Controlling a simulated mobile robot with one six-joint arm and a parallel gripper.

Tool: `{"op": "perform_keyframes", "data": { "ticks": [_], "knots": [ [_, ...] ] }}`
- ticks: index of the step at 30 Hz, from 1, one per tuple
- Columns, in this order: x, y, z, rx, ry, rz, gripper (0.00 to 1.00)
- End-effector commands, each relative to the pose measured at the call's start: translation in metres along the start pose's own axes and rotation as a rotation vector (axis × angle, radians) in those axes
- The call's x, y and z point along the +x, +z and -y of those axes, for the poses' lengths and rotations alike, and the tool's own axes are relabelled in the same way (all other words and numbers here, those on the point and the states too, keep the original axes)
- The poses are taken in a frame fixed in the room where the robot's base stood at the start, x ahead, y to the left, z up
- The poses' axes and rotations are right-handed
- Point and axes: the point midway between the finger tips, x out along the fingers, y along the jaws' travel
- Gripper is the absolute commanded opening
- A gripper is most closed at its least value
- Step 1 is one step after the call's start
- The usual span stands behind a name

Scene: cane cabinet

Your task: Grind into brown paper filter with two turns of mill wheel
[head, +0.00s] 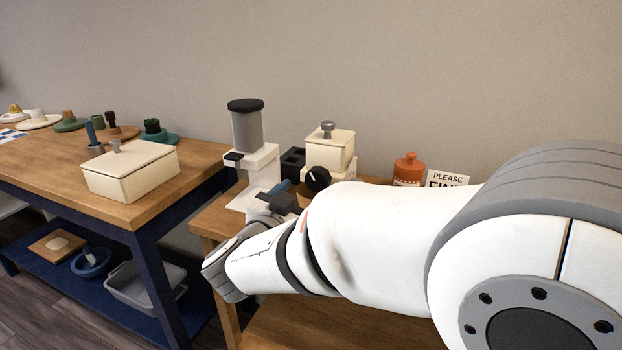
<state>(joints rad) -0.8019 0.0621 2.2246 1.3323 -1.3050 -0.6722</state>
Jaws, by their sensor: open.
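A machine with a grey cylinder (247,130) and black lid stands on a white stand (262,166) at the left end of the near wooden table. To its right is a cream box (329,150) with a grey knob on top and a black round knob (317,178) low on its front. I cannot tell which of these is the mill, and no wheel shows clearly. No brown paper filter can be made out. My gripper (284,203) is open, just in front of the white stand and partly hidden by my arm. I cannot tell whether it touches anything.
A dark block (292,162) stands between the two machines. An orange bottle (408,169) and a "PLEASE" sign (447,180) stand behind my arm. The left table (40,165) holds a cream lidded box (131,170) and several small items. My arm covers much of the near table.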

Motion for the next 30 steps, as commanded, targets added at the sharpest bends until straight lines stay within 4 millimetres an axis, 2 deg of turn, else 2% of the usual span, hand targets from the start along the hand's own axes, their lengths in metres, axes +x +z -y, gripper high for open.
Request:
{"op": "perform_keyframes", "data": {
  "ticks": [6, 10, 21, 30],
  "knots": [
    [0.035, 0.002, 0.0, 0.001, -0.002, 0.0, 0.69],
    [0.05, 0.002, 0.002, 0.0, -0.006, 0.0, 0.69],
    [0.057, 0.0, 0.004, 0.0, -0.01, 0.001, 0.69],
    [0.056, 0.001, 0.004, 0.0, -0.011, 0.001, 0.46]
  ]
}}
